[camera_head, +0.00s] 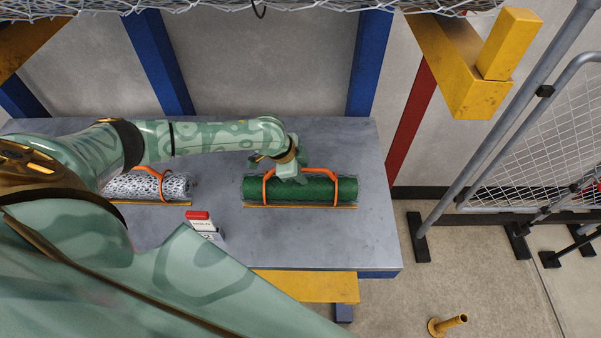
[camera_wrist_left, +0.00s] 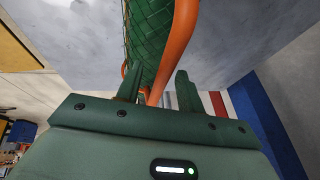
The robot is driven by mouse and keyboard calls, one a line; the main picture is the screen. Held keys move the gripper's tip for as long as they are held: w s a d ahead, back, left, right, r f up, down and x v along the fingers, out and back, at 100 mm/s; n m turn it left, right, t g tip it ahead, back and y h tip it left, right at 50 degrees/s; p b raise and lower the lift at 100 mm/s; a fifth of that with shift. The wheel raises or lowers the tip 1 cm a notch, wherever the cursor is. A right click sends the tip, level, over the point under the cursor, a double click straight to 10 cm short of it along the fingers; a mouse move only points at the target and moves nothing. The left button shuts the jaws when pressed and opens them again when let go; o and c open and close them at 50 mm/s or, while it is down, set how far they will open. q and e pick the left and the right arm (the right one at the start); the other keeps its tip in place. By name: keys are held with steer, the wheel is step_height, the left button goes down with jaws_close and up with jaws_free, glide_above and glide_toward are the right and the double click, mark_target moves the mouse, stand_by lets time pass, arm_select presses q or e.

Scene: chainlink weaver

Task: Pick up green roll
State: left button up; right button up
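The green roll (camera_head: 315,189) is a cylinder of green mesh lying on a thin wooden base on the grey table. It has two orange handle loops (camera_head: 338,185). My left gripper (camera_head: 291,176) is at the roll's left part, pointing down and covering part of it. In the left wrist view, the fingers (camera_wrist_left: 158,88) stand apart, with an orange loop (camera_wrist_left: 178,50) running down between them. The green mesh (camera_wrist_left: 149,30) is just beyond the fingertips. Whether the fingers touch the loop is unclear. My right gripper is not in view.
A silver mesh roll (camera_head: 150,186) with an orange handle lies to the left, partly behind my arm. A red-topped white block (camera_head: 200,222) stands on the grey table (camera_head: 300,245) near its front. Blue posts stand behind; a mesh fence (camera_head: 545,130) is at right.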

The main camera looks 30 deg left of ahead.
arm_select(q)
steer(key=shift+s, duration=0.1)
jaws_close()
stand_by(1.2)
steer(key=shift+r, duration=0.15)
